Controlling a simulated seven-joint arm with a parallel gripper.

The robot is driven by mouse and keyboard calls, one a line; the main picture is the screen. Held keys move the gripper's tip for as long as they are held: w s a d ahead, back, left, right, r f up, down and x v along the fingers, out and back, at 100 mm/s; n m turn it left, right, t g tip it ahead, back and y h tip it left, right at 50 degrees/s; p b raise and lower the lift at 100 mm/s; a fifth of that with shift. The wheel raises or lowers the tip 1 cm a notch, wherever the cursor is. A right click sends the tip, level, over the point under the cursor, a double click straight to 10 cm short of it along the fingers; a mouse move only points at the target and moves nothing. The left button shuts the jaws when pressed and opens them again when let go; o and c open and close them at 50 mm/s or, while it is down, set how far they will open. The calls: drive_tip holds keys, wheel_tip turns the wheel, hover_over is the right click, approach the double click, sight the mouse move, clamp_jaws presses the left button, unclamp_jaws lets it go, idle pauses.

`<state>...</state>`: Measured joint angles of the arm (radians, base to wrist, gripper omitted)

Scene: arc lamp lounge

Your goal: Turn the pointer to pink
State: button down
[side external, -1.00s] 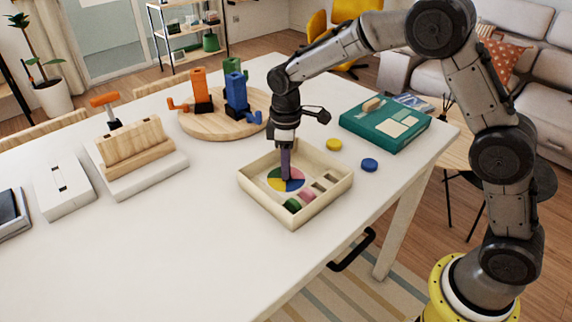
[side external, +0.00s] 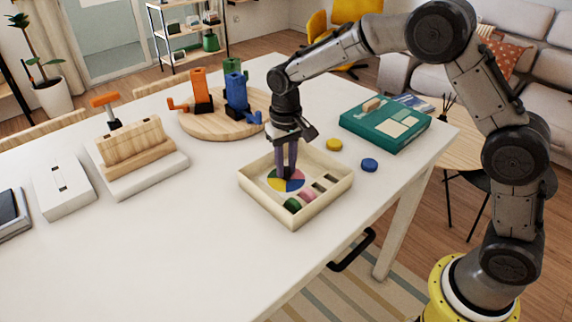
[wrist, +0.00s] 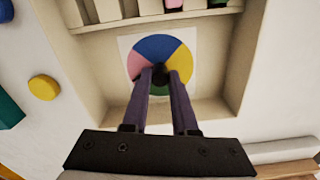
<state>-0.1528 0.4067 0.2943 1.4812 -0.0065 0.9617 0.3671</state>
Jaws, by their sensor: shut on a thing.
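A colour wheel (side external: 296,185) with pink, blue, yellow and green sectors lies in a shallow cream tray (side external: 252,192). In the wrist view the wheel (wrist: 155,47) has blue at the top, yellow right and pink left; green below is mostly hidden by my fingers. My gripper (side external: 288,174) points down over the wheel's middle, its two fingers slightly apart. In the wrist view my gripper (wrist: 160,76) is shut on a small dark piece at the wheel's centre, which appears to be the pointer. The fingers hide most of it, and I cannot tell which colour it points to.
The tray has a row of slots holding a green disc (side external: 292,205) and a pink disc (side external: 307,195). A yellow disc (side external: 334,144) and a blue disc (side external: 369,165) lie outside. A teal box (side external: 385,125) and a round wooden board (side external: 210,126) stand behind.

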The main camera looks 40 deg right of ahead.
sight(286, 168)
drive_tip(key=shift+m, duration=1.3)
drive_tip(key=shift+r+m, duration=0.1)
drive_tip(key=shift+m, duration=0.2)
drive_tip(key=c, duration=0.7)
unclamp_jaws()
wheel_tip(286, 168, up, 14)
drive_tip(key=shift+f, duration=0.15)
